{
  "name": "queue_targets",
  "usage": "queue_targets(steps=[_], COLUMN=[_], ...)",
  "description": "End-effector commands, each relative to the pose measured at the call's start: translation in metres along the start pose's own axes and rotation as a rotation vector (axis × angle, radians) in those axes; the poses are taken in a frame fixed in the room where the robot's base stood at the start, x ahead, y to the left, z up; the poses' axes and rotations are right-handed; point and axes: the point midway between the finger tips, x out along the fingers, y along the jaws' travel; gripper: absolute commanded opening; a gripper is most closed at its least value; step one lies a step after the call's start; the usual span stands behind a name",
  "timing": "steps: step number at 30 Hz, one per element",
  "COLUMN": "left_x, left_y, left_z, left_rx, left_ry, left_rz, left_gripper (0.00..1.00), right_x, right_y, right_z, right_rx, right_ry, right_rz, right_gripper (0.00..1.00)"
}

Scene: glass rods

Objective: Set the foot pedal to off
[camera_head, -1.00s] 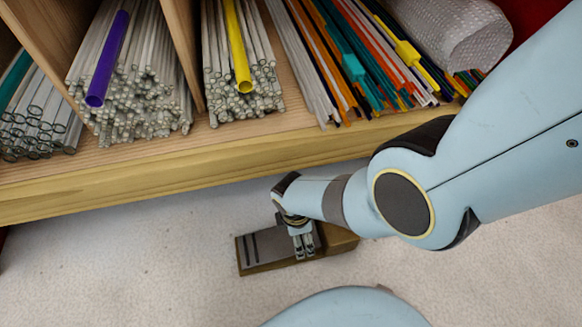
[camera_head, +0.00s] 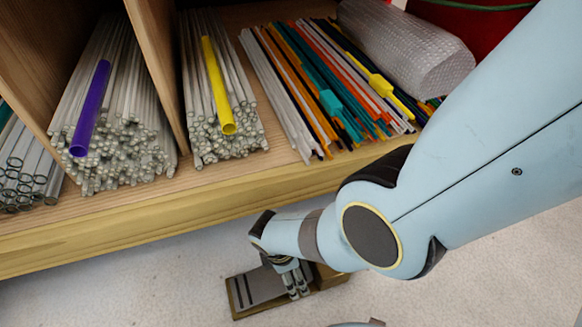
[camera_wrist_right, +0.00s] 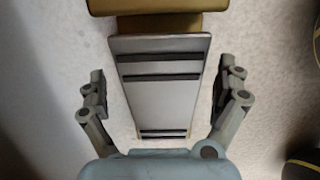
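The foot pedal (camera_head: 243,293) sits on the pale floor in front of the wooden shelf. It has a grey plate with dark stripes on a brown base. In the right wrist view the pedal plate (camera_wrist_right: 160,92) fills the middle, with its brown housing at the top. My right gripper (camera_head: 297,281) is over the pedal in the head view. In the right wrist view its two fingers (camera_wrist_right: 163,92) are spread wide, one on each side of the plate, with nothing between them held. I cannot tell whether it touches the pedal. My left gripper is not in view.
A wooden shelf (camera_head: 180,206) runs above and behind the pedal. It holds bundles of clear glass rods (camera_head: 120,135), coloured rods (camera_head: 330,90) and a bubble-wrap roll (camera_head: 405,50). Floor to the left of the pedal is clear.

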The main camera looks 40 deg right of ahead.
Motion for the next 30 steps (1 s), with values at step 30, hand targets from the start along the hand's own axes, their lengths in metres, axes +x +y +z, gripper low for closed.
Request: queue_targets(steps=[30], left_x=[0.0], left_y=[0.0], left_z=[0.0], left_rx=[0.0], left_ry=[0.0], left_rz=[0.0], left_gripper=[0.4], right_x=[-0.086], right_y=[0.0], right_z=[0.015], right_rx=[0.001], right_ry=[0.001], right_rz=[0.001], right_gripper=[1.0])
